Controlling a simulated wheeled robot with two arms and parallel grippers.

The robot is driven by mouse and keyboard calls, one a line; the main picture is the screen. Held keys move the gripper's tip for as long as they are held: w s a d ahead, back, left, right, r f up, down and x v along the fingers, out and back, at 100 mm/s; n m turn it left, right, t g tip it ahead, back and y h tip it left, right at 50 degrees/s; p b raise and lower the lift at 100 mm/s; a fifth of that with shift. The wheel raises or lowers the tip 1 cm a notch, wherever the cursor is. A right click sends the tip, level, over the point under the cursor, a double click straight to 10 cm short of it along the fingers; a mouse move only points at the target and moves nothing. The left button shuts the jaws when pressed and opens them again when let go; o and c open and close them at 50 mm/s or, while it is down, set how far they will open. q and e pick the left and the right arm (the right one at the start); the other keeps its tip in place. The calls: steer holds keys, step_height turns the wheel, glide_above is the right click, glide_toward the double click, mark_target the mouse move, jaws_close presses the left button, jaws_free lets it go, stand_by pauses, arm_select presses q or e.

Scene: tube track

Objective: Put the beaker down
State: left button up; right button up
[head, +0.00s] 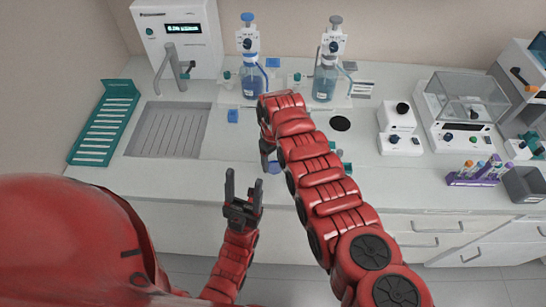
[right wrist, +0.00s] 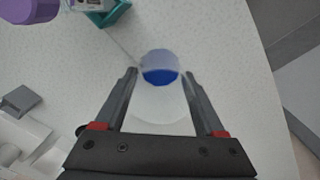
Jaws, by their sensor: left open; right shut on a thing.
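The beaker (right wrist: 160,76) is clear with blue liquid in it. In the right wrist view it sits between the two fingers of my right gripper (right wrist: 161,88), which is shut on it. The speckled bench top (right wrist: 240,70) shows around the beaker; I cannot tell whether its base touches it. In the head view my right arm reaches over the bench and mostly hides that gripper and the beaker. My left gripper (head: 243,187) is open and empty, in front of the bench's front edge.
A sink (head: 170,130) and a teal rack (head: 105,125) are at the left. Two pump-topped bottles (head: 251,82) (head: 325,82) stand behind my right arm. A balance (head: 465,110) and a purple tube rack (head: 473,175) are at the right. Bench near the sink's right is fairly clear.

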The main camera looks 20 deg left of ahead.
steer(key=shift+s+d+f+b, duration=0.15)
steer(key=shift+s+b, duration=0.05)
steer(key=shift+b, duration=0.1)
steer(key=o, duration=1.3)
steer(key=shift+w, duration=0.15)
